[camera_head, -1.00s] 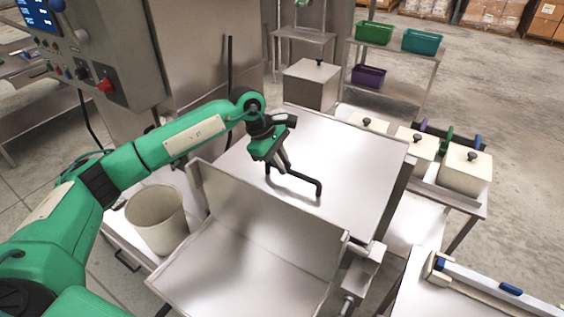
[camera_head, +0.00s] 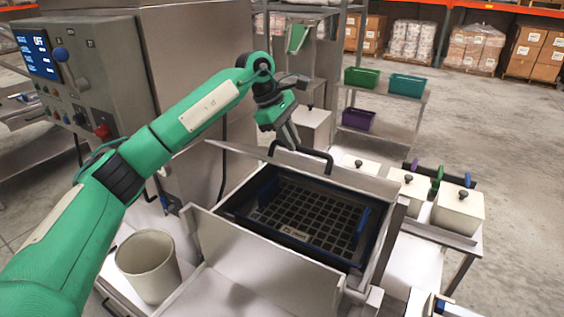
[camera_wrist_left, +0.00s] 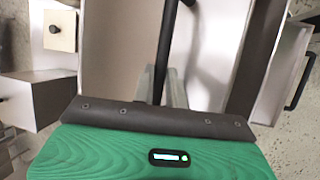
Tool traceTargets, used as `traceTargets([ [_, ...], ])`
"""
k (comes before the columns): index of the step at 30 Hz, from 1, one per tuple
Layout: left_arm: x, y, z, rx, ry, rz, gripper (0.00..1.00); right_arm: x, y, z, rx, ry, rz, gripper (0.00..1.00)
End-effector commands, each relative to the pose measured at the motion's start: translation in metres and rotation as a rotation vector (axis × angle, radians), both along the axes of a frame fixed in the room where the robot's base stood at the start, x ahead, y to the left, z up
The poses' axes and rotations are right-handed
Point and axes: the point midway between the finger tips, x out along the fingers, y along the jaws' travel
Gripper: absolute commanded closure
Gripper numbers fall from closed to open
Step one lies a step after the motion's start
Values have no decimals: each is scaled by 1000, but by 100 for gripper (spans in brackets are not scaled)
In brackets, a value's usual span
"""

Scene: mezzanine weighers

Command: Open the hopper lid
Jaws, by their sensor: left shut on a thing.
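The hopper lid (camera_head: 350,178) is raised at the back of the hopper, seen nearly edge-on in the head view. Its black bar handle (camera_head: 313,152) is at the top of the lid's visible side. My left gripper (camera_head: 289,141) is shut on the handle; the wrist view shows the dark bar (camera_wrist_left: 167,40) running between the fingers (camera_wrist_left: 163,87). The hopper opening is exposed, with a dark grid (camera_head: 305,213) with blue ends inside. How far the lid has tilted is hard to tell.
A steel chute panel (camera_head: 250,262) stands in front of the hopper. A pale bucket (camera_head: 147,265) is at the left. Lidded white bins (camera_head: 458,208) stand on the right table. A control cabinet (camera_head: 85,75) is at the back left.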

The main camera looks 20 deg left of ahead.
Motion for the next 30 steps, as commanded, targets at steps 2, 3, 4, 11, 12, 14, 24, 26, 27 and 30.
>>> traceTargets([
  [2,10,-2,8,2,0,5,100,0,0,4,0,0,0,64],
  [3,14,-3,12,2,0,4,100,0,0,6,0,0,0,64],
  [4,16,-3,14,2,1,6,100,0,0,6,0,0,0,64],
  [11,28,-5,23,4,3,5,100,0,-1,10,-1,0,0,64],
  [12,29,-5,24,4,4,4,100,0,-1,10,-1,0,0,64],
  [14,30,-6,24,5,4,4,100,0,-1,10,-1,-1,0,64],
  [24,30,-6,22,6,6,4,100,1,-1,10,-1,-1,0,64],
  [26,30,-6,22,6,6,4,100,0,-1,10,-1,-1,0,70],
  [27,30,-6,22,6,6,4,100,1,-1,10,-1,-1,0,77],
  [30,30,-6,22,6,6,3,100,1,-2,10,-2,-1,2,97],
])
